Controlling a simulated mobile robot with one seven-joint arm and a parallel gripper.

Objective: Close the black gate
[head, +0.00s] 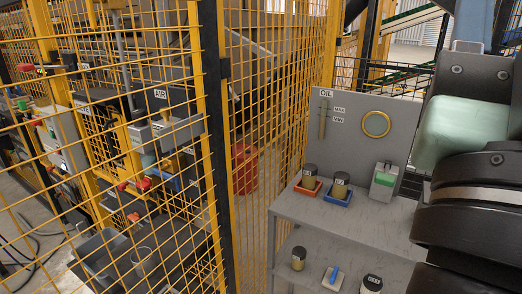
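A low black mesh panel (372,74), which looks like the black gate, stands behind the grey oil board in the head view. Its top rail runs from the yellow fence on the left toward my arm on the right. The board hides most of its lower part, and my arm covers its right side. I cannot tell whether it is open or closed, and no latch or handle shows clearly. My arm's dark links fill the right edge. My gripper is not in view, so its state does not show.
A yellow mesh fence (283,95) with a black post (215,140) stands left and centre. A grey shelf unit (300,210) with a board (350,105) stands close in front, holding tins and small trays. A red bin (244,170) and machinery are behind the mesh.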

